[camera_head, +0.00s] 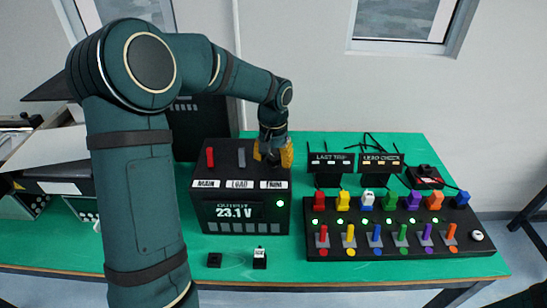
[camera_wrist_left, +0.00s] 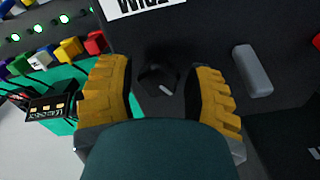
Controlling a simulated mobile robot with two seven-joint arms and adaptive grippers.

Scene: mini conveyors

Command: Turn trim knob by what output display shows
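The black power box (camera_head: 222,240) stands on the green table. Its output display (camera_head: 236,212) reads 23.1 V, with a green light (camera_head: 280,203) beside it. Labels MAIN, LOAD and TRIM run along its top front edge. The dark trim knob (camera_wrist_left: 156,78) has a small pale mark and shows in the left wrist view behind the TRIM label. My left gripper (camera_head: 271,156) is over the knob, pointing down. In the left wrist view its two yellow fingers stand either side of the knob, with gaps visible, so it is open. My right gripper is out of view.
A red lever (camera_head: 210,157) and a grey lever (camera_head: 241,158) stand left of the knob. A black panel (camera_head: 390,243) with coloured levers and blocks is to the right. Two small signs (camera_head: 331,160) stand behind it. Small black blocks (camera_head: 259,259) sit in front of the box.

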